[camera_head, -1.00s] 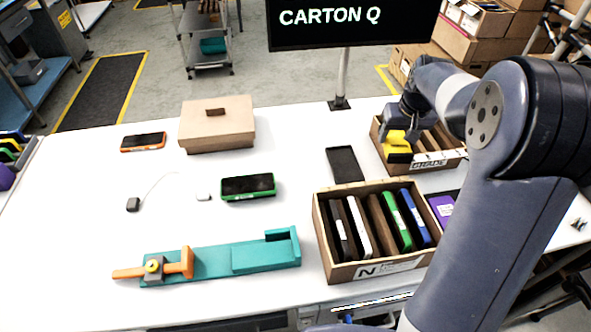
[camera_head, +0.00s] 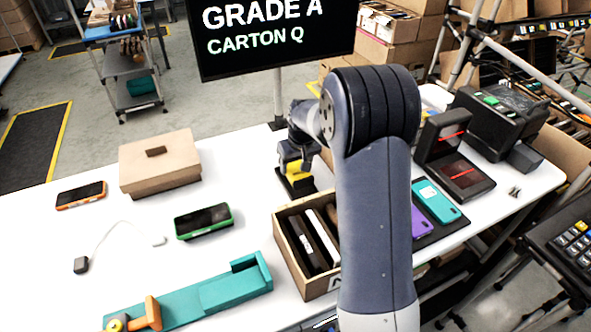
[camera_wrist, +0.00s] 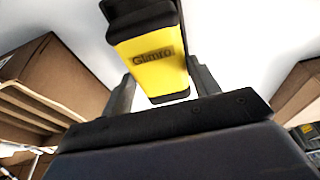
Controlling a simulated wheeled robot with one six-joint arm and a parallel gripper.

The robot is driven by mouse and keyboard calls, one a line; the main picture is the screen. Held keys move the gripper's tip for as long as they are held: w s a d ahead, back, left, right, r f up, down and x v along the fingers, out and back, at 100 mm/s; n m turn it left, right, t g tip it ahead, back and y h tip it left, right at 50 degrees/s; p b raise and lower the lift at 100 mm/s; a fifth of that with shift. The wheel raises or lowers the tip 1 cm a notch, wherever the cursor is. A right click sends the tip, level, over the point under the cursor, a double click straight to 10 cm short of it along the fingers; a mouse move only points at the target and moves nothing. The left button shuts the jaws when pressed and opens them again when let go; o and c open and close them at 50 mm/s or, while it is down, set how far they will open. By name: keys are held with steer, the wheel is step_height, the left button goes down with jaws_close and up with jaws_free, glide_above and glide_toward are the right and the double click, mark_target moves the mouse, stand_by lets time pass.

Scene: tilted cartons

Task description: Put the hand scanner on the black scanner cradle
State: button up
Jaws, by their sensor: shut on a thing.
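The hand scanner (camera_head: 294,169), yellow and black, is in my gripper (camera_head: 298,162) near the back of the table. In the wrist view the yellow body of the scanner (camera_wrist: 152,62) sits between the two fingers of my gripper (camera_wrist: 162,82), which are shut on it. A dark part shows at its far end; I cannot tell whether that is scanner or cradle. The black scanner cradle (camera_head: 290,187), a flat dark piece on the table, shows just below the scanner, partly hidden. I cannot tell whether they touch.
A carton of upright items (camera_head: 279,249) stands in front, partly behind my arm. A lidded brown box (camera_head: 160,170), a green-edged device (camera_head: 204,221) and a teal fixture (camera_head: 215,294) lie left. A dark scanner stand (camera_head: 462,172) stands right. A display (camera_head: 275,38) rises behind.

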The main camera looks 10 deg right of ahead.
steer(key=shift+f, duration=1.2)
steer(key=shift+f, duration=0.2)
steer(key=o, duration=0.9)
steer(key=shift+r, duration=0.15)
steer(key=v, duration=1.2)
steer(key=shift+w+b, duration=0.1)
steer(key=shift+b, duration=0.25)
